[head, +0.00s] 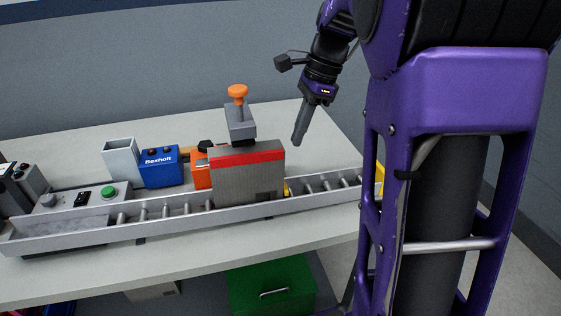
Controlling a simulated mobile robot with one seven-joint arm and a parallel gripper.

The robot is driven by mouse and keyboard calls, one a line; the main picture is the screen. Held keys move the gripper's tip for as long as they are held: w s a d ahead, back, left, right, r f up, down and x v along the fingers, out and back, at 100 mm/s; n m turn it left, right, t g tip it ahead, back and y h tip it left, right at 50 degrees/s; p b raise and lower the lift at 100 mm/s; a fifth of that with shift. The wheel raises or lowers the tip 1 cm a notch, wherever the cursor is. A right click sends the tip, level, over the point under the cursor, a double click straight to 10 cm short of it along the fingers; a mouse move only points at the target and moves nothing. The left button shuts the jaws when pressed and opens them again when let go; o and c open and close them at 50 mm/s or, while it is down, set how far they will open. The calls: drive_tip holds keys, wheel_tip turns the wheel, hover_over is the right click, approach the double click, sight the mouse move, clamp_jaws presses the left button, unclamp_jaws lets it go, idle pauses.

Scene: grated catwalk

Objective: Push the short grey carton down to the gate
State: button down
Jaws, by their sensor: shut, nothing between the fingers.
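A short grey carton (247,183) with a red band along its top stands upright in the roller track (160,225), right of the track's middle. A yellow piece (380,180) shows at the track's right end, partly behind my arm; I cannot tell if it is the gate. A smaller yellow bit (287,189) shows at the carton's right edge. My gripper (299,138) is shut and empty, pointing down above the table, to the right of and higher than the carton in the picture. It is apart from the carton.
A grey device with an orange knob (237,92) rises just behind the carton. A blue box (160,167), an orange item (202,172) and a pale open container (120,160) stand behind the track. A green button (108,192) is at left. Rollers right of the carton are bare.

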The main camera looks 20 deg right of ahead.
sight(273, 170)
drive_tip(key=a+f, duration=0.2)
drive_tip(key=f, duration=0.1)
drive_tip(key=a+f+b, duration=0.1)
drive_tip(key=f, duration=0.2)
drive_tip(key=a+f+b, duration=0.1)
drive_tip(key=a+f, duration=0.1)
drive_tip(key=f, duration=0.1)
drive_tip(key=shift+a, duration=0.9)
